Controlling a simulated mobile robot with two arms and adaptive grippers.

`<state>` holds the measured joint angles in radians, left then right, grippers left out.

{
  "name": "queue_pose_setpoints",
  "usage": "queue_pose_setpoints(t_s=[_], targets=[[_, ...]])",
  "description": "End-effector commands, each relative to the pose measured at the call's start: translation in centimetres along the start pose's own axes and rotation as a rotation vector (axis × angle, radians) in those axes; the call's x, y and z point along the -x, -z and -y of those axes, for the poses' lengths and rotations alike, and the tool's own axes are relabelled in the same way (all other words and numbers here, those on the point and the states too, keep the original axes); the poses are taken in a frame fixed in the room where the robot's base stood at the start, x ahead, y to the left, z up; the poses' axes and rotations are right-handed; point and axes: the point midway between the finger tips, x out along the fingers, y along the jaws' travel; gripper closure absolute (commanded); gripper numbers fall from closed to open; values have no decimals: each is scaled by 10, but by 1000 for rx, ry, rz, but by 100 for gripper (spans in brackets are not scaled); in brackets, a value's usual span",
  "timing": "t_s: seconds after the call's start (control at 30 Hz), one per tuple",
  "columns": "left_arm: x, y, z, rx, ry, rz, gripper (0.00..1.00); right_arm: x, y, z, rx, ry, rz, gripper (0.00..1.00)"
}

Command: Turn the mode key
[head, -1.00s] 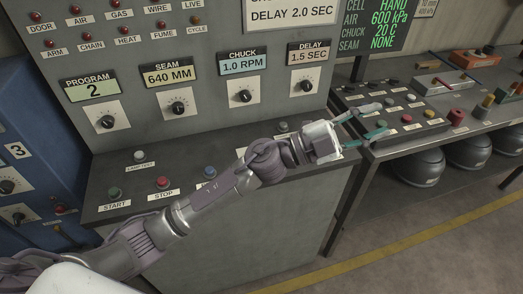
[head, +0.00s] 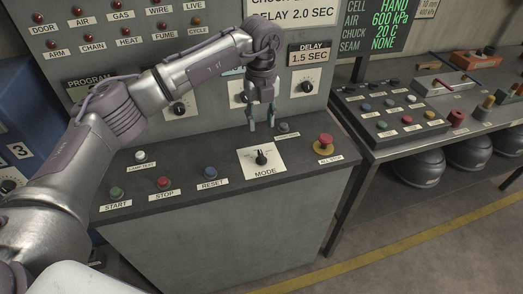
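The mode key (head: 262,158) is a small black knob with a pointer, on a white plate (head: 282,165) marked MODE on the console's sloping desk. Its pointer looks turned roughly to the far side; the small position marks are too fine to read. My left gripper (head: 262,121) hangs fingers down above and slightly beyond the key, apart from it. Its two teal fingers are spread with nothing between them. My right gripper is not in the head view.
A red ALL STOP button (head: 326,141) stands right of the key. RESET (head: 210,172), STOP (head: 163,183) and START (head: 115,192) buttons lie to the left. The upright panel with knobs rises behind.

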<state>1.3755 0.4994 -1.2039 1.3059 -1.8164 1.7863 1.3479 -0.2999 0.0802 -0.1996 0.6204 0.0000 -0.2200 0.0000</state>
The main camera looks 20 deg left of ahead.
Motion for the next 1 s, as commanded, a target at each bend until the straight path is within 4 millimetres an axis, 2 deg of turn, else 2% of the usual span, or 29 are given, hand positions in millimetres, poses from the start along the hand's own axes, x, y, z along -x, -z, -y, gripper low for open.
queue_pose_setpoints(t_s=[0.3,0.5,0.7,1.0], targets=[[-66,3,0,-3,-2,-7,61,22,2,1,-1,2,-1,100],[-101,2,1,-3,1,-6,61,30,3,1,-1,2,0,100],[-118,2,1,-4,2,-4,61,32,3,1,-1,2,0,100],[-120,2,1,-5,3,-3,61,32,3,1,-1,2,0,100]])
